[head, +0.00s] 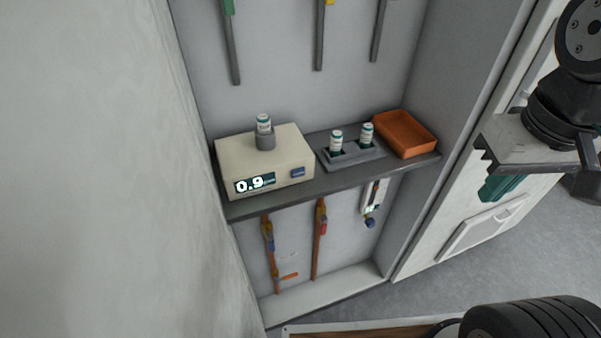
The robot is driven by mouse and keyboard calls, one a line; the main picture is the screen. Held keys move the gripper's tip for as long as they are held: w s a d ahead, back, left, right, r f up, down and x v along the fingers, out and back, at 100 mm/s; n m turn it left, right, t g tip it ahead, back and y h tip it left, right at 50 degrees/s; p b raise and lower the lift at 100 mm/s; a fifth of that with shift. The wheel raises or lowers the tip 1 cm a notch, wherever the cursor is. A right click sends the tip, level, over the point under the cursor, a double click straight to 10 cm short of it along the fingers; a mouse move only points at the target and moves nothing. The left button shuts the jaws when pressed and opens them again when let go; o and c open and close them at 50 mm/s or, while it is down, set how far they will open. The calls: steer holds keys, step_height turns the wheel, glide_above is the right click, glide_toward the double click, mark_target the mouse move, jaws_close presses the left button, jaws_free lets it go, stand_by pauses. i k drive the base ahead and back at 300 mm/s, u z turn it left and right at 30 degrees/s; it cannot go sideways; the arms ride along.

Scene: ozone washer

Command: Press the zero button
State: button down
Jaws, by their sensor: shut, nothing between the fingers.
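The cream instrument (280,150) sits at the left end of the grey shelf. Its front has a lit display (255,184) reading 0.9 and, to the right, a small blue button (298,172); its label is too small to read. A capped vial (263,123) stands upright in the grey holder (265,141) on top of the instrument. My gripper (530,150) is at the right of the picture, well apart from the instrument and to the right of the shelf. It is shut and empty; its fingertips are hard to make out.
On the shelf (290,190), a grey rack (354,155) holds two vials, and an orange tray (404,134) sits at the right end. A pale wall (100,170) stands close on the left; a cabinet side wall (440,90) bounds the right.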

mark_target(298, 172)
steer(key=k, duration=1)
steer(key=z, duration=1.85)
steer(key=i, duration=1.15)
steer(key=u, duration=3.6)
